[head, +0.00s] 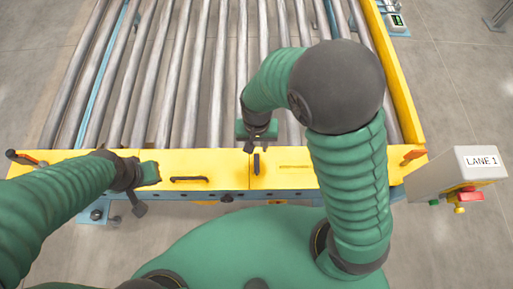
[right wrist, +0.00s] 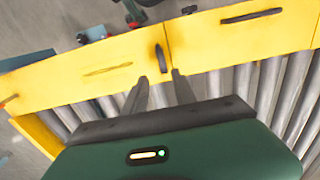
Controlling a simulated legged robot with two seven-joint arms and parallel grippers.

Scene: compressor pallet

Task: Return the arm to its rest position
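My right gripper (head: 262,147) hangs over the front ends of the rollers, just behind the yellow front rail (head: 220,170). In the right wrist view its two fingers (right wrist: 160,77) are apart with nothing between them. A dark upright handle (head: 257,164) on the rail lies just beyond the fingertips; it also shows in the right wrist view (right wrist: 161,58). The fingers look clear of it. My left gripper (head: 142,190) is at the left part of the rail, seen from the side; its fingers are mostly hidden.
A roller conveyor (head: 180,70) with bare grey rollers fills the middle. The rail carries a flat dark handle (head: 190,179) and orange levers (head: 412,157) at its ends. A grey control box marked LANE 1 (head: 455,178) stands at right.

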